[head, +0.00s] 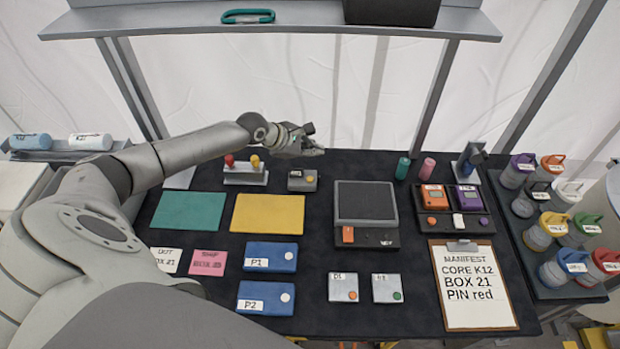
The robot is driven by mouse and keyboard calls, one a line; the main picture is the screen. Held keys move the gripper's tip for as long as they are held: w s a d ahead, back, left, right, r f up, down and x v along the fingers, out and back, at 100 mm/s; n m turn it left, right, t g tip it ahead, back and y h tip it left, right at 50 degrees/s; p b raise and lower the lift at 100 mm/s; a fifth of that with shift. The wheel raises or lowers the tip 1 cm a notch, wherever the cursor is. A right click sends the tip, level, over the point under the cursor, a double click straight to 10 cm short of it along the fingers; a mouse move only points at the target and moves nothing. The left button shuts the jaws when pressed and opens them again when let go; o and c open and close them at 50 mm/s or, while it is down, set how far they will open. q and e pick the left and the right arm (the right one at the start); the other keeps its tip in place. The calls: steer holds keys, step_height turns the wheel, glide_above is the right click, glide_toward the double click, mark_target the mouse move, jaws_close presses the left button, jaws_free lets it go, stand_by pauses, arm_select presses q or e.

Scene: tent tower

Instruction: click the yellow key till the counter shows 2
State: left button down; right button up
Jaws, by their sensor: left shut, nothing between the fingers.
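My left gripper (318,149) is shut and empty. It hangs over the back of the dark table, above and just behind a small grey box (296,187). This box has a dark display strip with tiny writing that I cannot read, and a small yellow-orange key (309,179) on its right side. I see a gap in the picture between the fingertips and the key, but cannot judge the height exactly. A stand (245,178) with a red knob (229,160) and a yellow knob (254,161) is left of the box. My right gripper is not in view.
A scale-like device (366,242) stands right of the box. Green (187,211) and yellow (268,213) mats lie in front. Orange (434,196) and purple (467,197) devices and a manifest clipboard (475,290) are at right. A shelf (300,20) spans the back.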

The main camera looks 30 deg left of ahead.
arm_select(q)
steer(key=f, duration=0.1)
steer(key=b, duration=0.7)
glide_above(312, 181)
step_height(312, 181, down, 5)
steer(key=shift+f, duration=0.2)
steer(key=shift+s+f, duration=0.1)
steer(key=shift+f, duration=0.25)
steer(key=shift+f+b, duration=0.35)
steer(key=shift+f, duration=0.5)
steer(key=shift+f, duration=0.4)
